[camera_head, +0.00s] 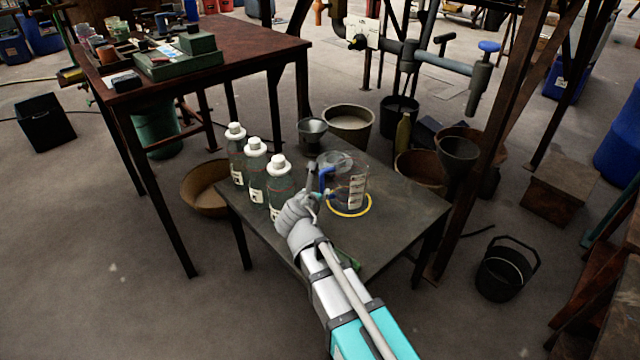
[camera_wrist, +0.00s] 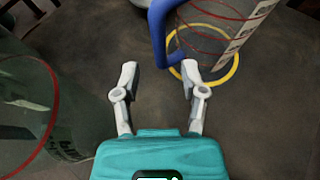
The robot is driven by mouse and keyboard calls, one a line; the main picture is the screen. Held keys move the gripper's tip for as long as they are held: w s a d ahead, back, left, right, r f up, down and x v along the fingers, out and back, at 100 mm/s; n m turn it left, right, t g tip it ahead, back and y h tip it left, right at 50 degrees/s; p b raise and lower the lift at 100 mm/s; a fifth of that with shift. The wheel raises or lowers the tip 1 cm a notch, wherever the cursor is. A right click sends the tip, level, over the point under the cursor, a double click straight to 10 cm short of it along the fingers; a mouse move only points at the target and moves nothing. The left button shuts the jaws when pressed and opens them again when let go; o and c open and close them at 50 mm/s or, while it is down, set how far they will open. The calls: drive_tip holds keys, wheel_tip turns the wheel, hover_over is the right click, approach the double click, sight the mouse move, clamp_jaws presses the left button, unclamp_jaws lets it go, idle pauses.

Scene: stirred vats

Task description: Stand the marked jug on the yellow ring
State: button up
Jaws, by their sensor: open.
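The clear jug (camera_head: 356,184) has a blue handle, a printed label and, in the wrist view, red lines around it. It stands upright on the dark table at the yellow ring (camera_head: 351,213). The ring's near arc shows around its foot; I cannot tell whether the base is fully centred. In the wrist view the blue handle (camera_wrist: 158,38) reaches down just ahead of and between my fingertips, and the yellow ring (camera_wrist: 230,70) shows beneath the jug. My gripper (camera_wrist: 160,72) is open and empty, beside the handle, with no clear contact. It partly covers the jug's left side in the head view.
Three white-capped bottles (camera_head: 257,178) stand on the table left of my gripper; one looms close at left in the wrist view (camera_wrist: 25,110). The table's (camera_head: 405,210) right side is clear. Buckets and a steel post stand beyond.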

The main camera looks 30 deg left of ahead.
drive_tip(key=p+v, duration=0.2)
drive_tip(key=v, duration=0.4)
drive_tip(key=shift+s+r, duration=0.1)
idle(0.7)
drive_tip(key=w+d+f+m+g+h, duration=0.1)
drive_tip(key=w+d+m, duration=0.1)
drive_tip(key=d+m, duration=0.1)
drive_tip(key=w+d+f+m+h, duration=0.1)
drive_tip(key=w+d+m, duration=0.1)
drive_tip(key=d, duration=0.4)
drive_tip(key=w+d+f+m+g+h, duration=0.1)
drive_tip(key=w+d+m, duration=0.1)
drive_tip(key=d+m, duration=0.2)
drive_tip(key=shift+d+f+m+g+h, duration=0.3)
drive_tip(key=shift+d+f+h, duration=0.1)
drive_tip(key=shift+d, duration=0.05)
drive_tip(key=s+d+f+m+g, duration=0.1)
drive_tip(key=d+f+m+g, duration=0.1)
drive_tip(key=d+m, duration=0.7)
drive_tip(key=s+d+f+m+g, duration=0.2)
drive_tip(key=d+m+g, duration=0.3)
drive_tip(key=d+m, duration=0.5)
drive_tip(key=s+d+f+m+g+y, duration=0.1)
drive_tip(key=s+d+f+m+g, duration=0.1)
drive_tip(key=d+m, duration=0.7)
drive_tip(key=d+f+g, duration=0.1)
drive_tip(key=d, duration=0.5)
drive_tip(key=shift+s+f+m+g, duration=0.25)
drive_tip(key=shift+f+m+g, duration=0.1)
drive_tip(key=shift+m+g, duration=0.05)
